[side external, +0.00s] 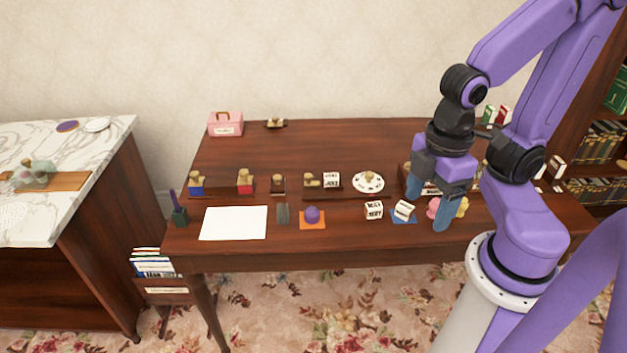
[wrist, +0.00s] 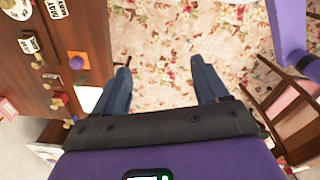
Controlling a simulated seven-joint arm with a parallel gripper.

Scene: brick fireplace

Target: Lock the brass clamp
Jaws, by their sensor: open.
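My gripper (side external: 426,212) is open over the right front part of the wooden table, near several small items. In the wrist view its two blue fingers (wrist: 160,64) are spread, with only flowered carpet between them. I cannot tell for certain which object is the brass clamp. A small brass-coloured piece on a dark base (side external: 275,123) lies at the back of the table, well left of my gripper. Another brass-topped piece (side external: 312,182) sits mid-table beside a white lettered block (side external: 331,180). Both are too small to tell whether anything is locked.
The wooden table (side external: 300,150) holds a pink box (side external: 226,124), stamps, a white sheet (side external: 234,222), a purple ball (side external: 312,214) and a round white dial (side external: 368,182). Pink and yellow items (side external: 433,207) are close to my fingers. The back middle is mostly clear.

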